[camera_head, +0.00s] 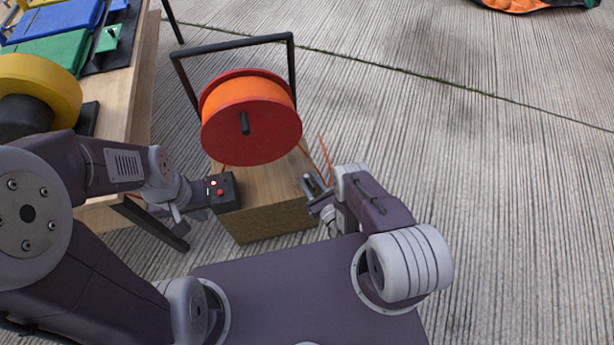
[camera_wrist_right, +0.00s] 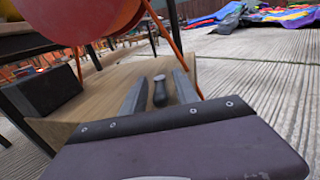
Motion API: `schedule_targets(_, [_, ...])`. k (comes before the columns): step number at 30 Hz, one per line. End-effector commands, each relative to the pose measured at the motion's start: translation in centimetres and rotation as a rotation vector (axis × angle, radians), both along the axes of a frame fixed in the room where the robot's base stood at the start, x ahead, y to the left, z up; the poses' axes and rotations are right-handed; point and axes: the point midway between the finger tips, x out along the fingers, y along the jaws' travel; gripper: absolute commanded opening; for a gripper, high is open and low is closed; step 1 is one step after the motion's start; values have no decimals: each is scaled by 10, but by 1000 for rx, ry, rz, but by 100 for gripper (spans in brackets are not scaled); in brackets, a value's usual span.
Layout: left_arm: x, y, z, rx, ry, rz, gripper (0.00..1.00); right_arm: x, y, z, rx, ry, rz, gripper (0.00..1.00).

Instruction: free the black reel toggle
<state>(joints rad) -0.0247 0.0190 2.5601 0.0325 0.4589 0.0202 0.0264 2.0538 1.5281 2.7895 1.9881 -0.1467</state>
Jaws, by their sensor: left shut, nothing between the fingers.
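The black toggle (camera_wrist_right: 159,92) stands upright between the two fingers of my right gripper (camera_wrist_right: 159,90) in the right wrist view. A gap shows on each side of it, so the gripper is open around it. In the head view my right gripper (camera_head: 312,188) is at the right edge of the wooden block (camera_head: 268,212). The red reel (camera_head: 250,120) wound with orange hangs in a black frame above the block. My left gripper (camera_head: 203,196) is shut and empty, beside the black box (camera_head: 226,193) with red and green buttons; whether it touches is unclear.
An orange cord (camera_head: 325,156) runs down from the reel's right side near my right gripper. A wooden table (camera_head: 143,70) with folded blue and green fabric (camera_head: 55,25) and a yellow roll (camera_head: 45,75) stands at left. The concrete floor at right is clear.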

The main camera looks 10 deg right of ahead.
Motion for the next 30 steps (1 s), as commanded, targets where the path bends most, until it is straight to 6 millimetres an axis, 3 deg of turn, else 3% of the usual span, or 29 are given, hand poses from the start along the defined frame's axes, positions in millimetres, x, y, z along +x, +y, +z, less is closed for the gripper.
schedule_targets(3, [0, 0, 28, 0, 0, 0, 0, -21, -8, 10, 0, 3, -6, 36])
schedule_targets(9, [0, 0, 53, 0, 0, 0, 0, -56, -18, 7, 1, 2, -7, 36])
schedule_targets(16, [0, 0, 52, 0, 0, 0, 0, -73, -23, 1, 0, 0, -4, 36])
schedule_targets(26, [0, 0, 52, 0, 0, 0, 0, -74, -22, 0, 0, 2, 0, 37])
schedule_targets(30, [0, 0, 52, 0, 0, 0, 0, -82, -9, -8, 18, 48, 54, 37])
